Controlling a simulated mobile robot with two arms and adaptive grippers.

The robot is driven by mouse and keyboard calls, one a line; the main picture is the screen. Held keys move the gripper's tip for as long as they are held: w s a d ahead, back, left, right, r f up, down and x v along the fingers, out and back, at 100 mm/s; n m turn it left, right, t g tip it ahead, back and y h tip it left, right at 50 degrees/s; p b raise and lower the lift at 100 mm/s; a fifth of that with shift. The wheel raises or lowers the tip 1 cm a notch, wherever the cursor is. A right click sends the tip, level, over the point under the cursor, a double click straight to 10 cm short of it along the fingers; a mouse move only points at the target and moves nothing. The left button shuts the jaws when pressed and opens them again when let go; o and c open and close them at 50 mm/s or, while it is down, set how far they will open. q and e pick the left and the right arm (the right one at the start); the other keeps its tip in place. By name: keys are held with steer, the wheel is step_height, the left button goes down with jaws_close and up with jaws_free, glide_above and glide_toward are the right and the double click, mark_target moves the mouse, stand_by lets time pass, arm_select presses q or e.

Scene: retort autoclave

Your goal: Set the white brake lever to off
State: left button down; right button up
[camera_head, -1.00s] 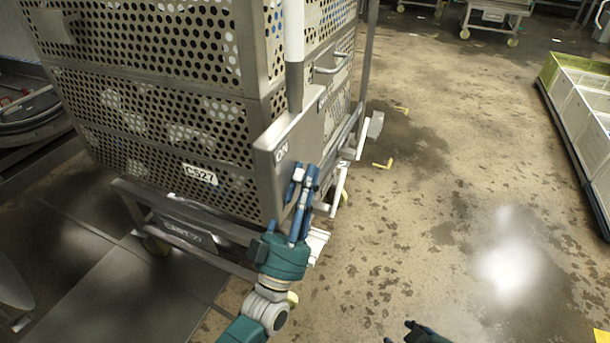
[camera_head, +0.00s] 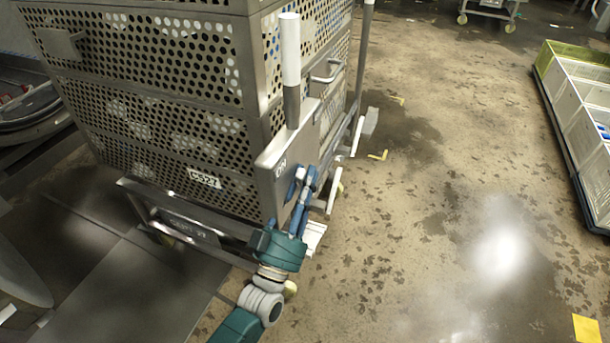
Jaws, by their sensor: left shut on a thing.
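The white brake lever (camera_head: 291,50) is a white grip on a grey shaft. It stands roughly upright at the corner of the perforated metal cart, above a grey plate (camera_head: 270,155) marked ON. My left gripper (camera_head: 303,178) is low beside this plate, clearly below the lever's white grip. Its blue fingers are shut on a part at the plate's right side. The fingers hide that part, so I cannot tell what it is. My right gripper is not in view.
The perforated cart (camera_head: 150,105) with label CS27 fills the left. White bars (camera_head: 333,190) and a metal handle (camera_head: 327,72) stick out at its right side. Wet open floor lies to the right, with crates (camera_head: 570,110) at the far right edge.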

arm_select(q)
steer(key=shift+f, duration=0.1)
steer(key=c, duration=1.5)
jaws_free()
steer(key=shift+c, duration=0.2)
steer(key=v, duration=0.8)
steer(key=shift+c, duration=0.5)
